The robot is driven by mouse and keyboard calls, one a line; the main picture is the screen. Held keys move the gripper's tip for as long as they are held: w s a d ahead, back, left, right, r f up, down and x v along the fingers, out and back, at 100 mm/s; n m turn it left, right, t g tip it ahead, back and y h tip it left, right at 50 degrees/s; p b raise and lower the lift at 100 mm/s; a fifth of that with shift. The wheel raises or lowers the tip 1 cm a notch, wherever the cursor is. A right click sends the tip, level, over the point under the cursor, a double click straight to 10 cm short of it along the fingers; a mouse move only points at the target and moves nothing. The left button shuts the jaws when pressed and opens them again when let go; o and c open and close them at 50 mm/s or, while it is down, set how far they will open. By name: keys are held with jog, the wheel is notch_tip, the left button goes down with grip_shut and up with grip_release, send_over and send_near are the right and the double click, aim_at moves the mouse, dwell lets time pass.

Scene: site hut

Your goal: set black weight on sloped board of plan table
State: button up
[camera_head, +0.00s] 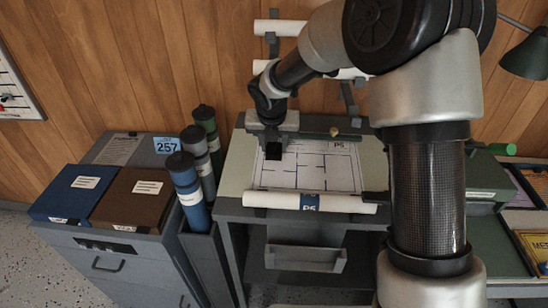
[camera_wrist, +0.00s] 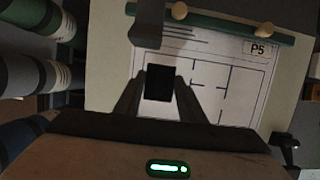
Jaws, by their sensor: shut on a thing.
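The black weight (camera_wrist: 159,83) is a small dark block between the two fingers of my gripper (camera_wrist: 160,100) in the wrist view. In the head view the black weight (camera_head: 273,151) shows below my gripper (camera_head: 272,138), over the upper left part of the plan sheet. The plan table's sloped board (camera_head: 238,168) is pale and carries a white plan sheet (camera_head: 325,175) marked P5. My gripper is shut on the weight. I cannot tell whether the weight's underside touches the sheet.
A rolled plan (camera_head: 270,200) lies along the board's lower edge, and a green bar (camera_wrist: 215,22) crosses its top. Dark tubes (camera_head: 186,185) stand at the left beside a grey cabinet (camera_head: 130,245) with blue and brown binders. A green lamp (camera_head: 527,57) hangs at the right.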

aim_at(274, 151)
jog(key=shift+f+b, duration=0.45)
jog(key=shift+f, duration=1.5)
jog(key=shift+f, duration=0.1)
jog(key=shift+f, duration=0.25)
jog(key=o, duration=1.4)
jog(key=shift+f, duration=0.1)
